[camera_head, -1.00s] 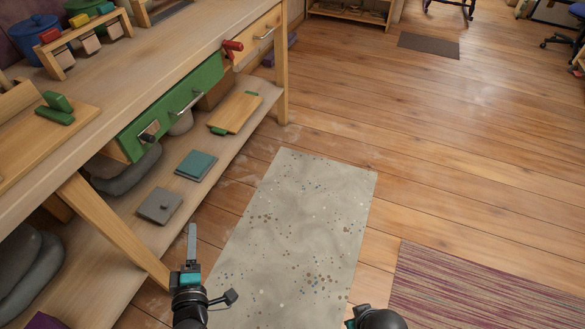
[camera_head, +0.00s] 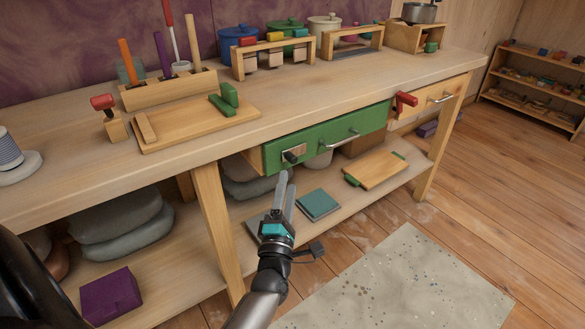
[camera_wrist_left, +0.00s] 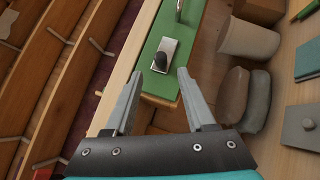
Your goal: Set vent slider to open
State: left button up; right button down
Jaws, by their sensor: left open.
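A green drawer front (camera_head: 328,137) is set under the workbench top. A small metal plate with a dark knob (camera_head: 291,155) is on its left end; I cannot tell if this is the vent slider. The knob also shows in the left wrist view (camera_wrist_left: 160,61), between and beyond the fingertips. A wooden board with a green block handle (camera_head: 228,98) lies on the bench top. My left gripper (camera_head: 286,195) is open and empty, just below and in front of the knob, apart from it. My right gripper is not in view.
The workbench top (camera_head: 200,150) juts out above the gripper. A wooden leg (camera_head: 217,225) stands left of it. The lower shelf holds grey sacks, a teal square (camera_head: 318,204) and a purple box (camera_head: 110,297). A red handle (camera_head: 403,102) sticks out at the drawer's right.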

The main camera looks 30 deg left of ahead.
aim_at(298, 155)
pick_arm(q)
jog(key=b+x, duration=0.1)
jog(key=x, duration=0.6)
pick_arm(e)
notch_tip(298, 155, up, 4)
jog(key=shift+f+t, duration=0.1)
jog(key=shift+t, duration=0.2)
pick_arm(q)
grip_shut()
jog(key=shift+f, duration=0.1)
dwell(0.8)
